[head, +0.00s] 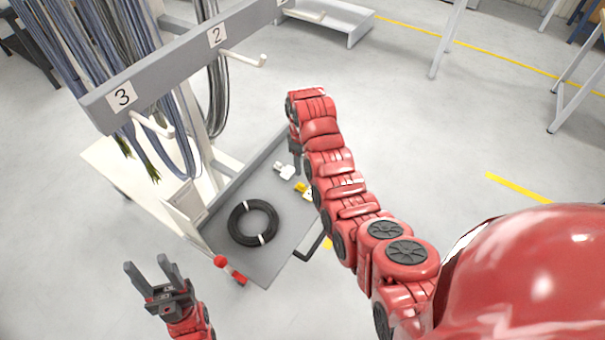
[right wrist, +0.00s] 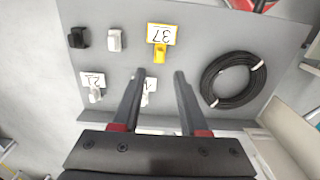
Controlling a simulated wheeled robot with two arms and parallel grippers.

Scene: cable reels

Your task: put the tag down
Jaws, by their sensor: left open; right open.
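In the right wrist view, a white tag (right wrist: 149,86) with a partly hidden number lies on the grey tray, seen between the fingers of my right gripper (right wrist: 160,73). That gripper is open, and its left finger covers part of the tag. A white tag on a white clip (right wrist: 94,84) lies to the left. A white tag marked 37 (right wrist: 161,33) with a yellow clip lies beyond the fingertips. In the head view my right gripper is mostly hidden by its arm over the tray. My left gripper (head: 155,275) is open and empty, left of the tray.
A black cable coil (right wrist: 232,80) lies on the grey tray (head: 225,195). A black clip (right wrist: 78,38) and a white clip (right wrist: 115,40) lie near its edge. A numbered rack bar (head: 180,62) with pegs and hanging cables stands at upper left. A red-knobbed part (head: 222,263) is at the near edge.

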